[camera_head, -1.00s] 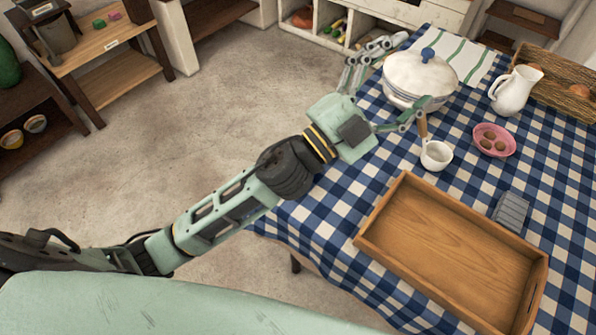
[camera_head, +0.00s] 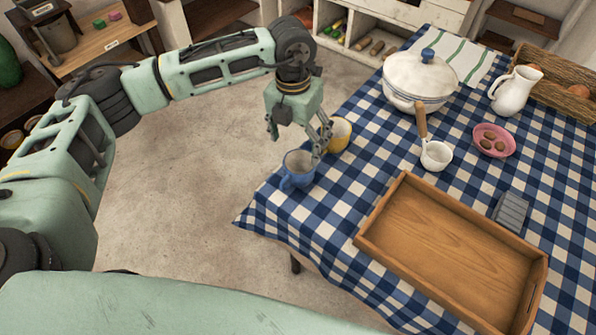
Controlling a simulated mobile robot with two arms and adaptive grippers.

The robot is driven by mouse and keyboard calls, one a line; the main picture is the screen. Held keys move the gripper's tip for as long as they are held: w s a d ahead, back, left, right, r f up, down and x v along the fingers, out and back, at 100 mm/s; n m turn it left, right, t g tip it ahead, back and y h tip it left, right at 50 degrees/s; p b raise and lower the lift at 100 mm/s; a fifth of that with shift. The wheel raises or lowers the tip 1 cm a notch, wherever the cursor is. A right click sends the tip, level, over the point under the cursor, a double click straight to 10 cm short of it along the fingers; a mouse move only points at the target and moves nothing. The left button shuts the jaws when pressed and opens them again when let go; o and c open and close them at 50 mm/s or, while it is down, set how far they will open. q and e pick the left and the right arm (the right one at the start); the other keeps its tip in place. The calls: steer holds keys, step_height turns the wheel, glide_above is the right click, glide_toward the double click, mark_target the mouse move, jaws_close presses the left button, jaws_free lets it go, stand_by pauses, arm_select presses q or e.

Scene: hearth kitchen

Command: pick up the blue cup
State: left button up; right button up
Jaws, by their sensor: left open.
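The blue cup (camera_head: 297,170) stands upright on the checkered tablecloth near the table's left edge, its handle toward the lower left. My left gripper (camera_head: 298,143) points down just above and behind the cup, open, with its fingers spread. One finger shows over the bare floor to the left. The other fingers are close to the blue cup's rim and a yellow cup (camera_head: 340,134) just behind it. I cannot tell whether any finger touches a cup. My right gripper does not show.
A wooden tray (camera_head: 366,236) lies at the front of the table (camera_head: 332,212). A white lidded pot (camera_head: 420,78), a small white ladle-like cup (camera_head: 436,156), a pink bowl (camera_head: 494,141) and a white pitcher (camera_head: 514,92) stand behind it. Cloth is clear between cups and tray.

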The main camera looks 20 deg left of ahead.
mark_target(299, 162)
arm_select(q)
steer(key=f, duration=0.2)
steer(key=f+p, duration=0.1)
steer(key=f, duration=0.1)
steer(key=f+p, duration=0.1)
steer(key=f, duration=0.1)
steer(key=shift+s+d+f, duration=0.3)
steer(key=shift+d, duration=0.1)
steer(key=shift+f, duration=0.3)
steer(key=shift+c, duration=0.2)
steer(key=c, duration=1.3)
